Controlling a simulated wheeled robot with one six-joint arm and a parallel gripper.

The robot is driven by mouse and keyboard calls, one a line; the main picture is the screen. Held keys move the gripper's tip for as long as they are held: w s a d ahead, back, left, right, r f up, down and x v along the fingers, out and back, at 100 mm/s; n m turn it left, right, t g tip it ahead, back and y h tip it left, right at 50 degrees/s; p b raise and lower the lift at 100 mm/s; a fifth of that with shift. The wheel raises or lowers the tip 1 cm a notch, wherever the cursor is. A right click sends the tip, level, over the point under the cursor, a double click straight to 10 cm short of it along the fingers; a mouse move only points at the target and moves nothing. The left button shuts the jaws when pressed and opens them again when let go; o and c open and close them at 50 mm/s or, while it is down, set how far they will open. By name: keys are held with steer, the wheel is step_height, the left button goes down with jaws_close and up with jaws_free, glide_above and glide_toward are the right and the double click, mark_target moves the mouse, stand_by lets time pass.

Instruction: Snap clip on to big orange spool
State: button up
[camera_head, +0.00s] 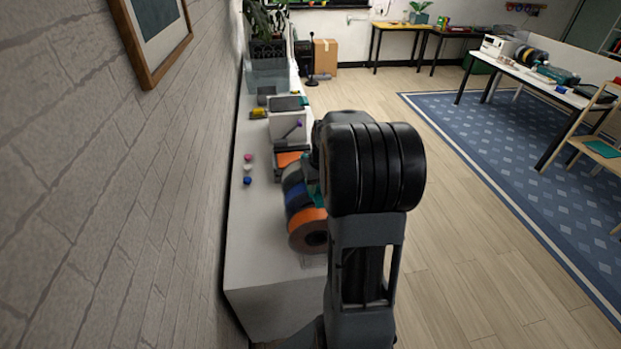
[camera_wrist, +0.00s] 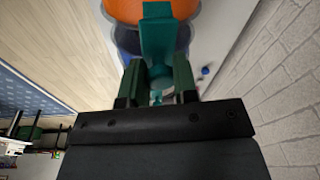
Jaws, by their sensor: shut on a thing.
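The big orange spool (camera_head: 306,228) lies on its side at the near end of a row of spools on the white bench, and shows at the top of the wrist view (camera_wrist: 120,11). My gripper (camera_wrist: 158,66) is shut on a teal clip (camera_wrist: 159,38), whose wide end points toward the orange spool. In the wrist view the clip overlaps the orange spool and the dark spool beside it. I cannot tell whether the clip touches either. In the head view my arm hides most of the gripper and clip.
Blue and grey spools (camera_head: 297,196) stand behind the orange one. Small pink, white and blue balls (camera_head: 247,181) lie on the bench (camera_head: 262,262) near the brick wall. A white box-shaped machine (camera_head: 287,124) stands farther back. The floor to the right is open.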

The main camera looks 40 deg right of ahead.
mark_target(319, 194)
steer(key=shift+f+b, duration=2.05)
steer(key=shift+f, duration=0.7)
steer(key=shift+s+a, duration=0.15)
steer(key=shift+s, duration=0.05)
steer(key=shift+f+b, duration=1.25)
steer(key=shift+f, duration=0.05)
stand_by(0.7)
steer(key=o, duration=1)
steer(key=shift+o, duration=0.5)
steer(key=o, duration=0.4)
steer(key=shift+r, duration=0.15)
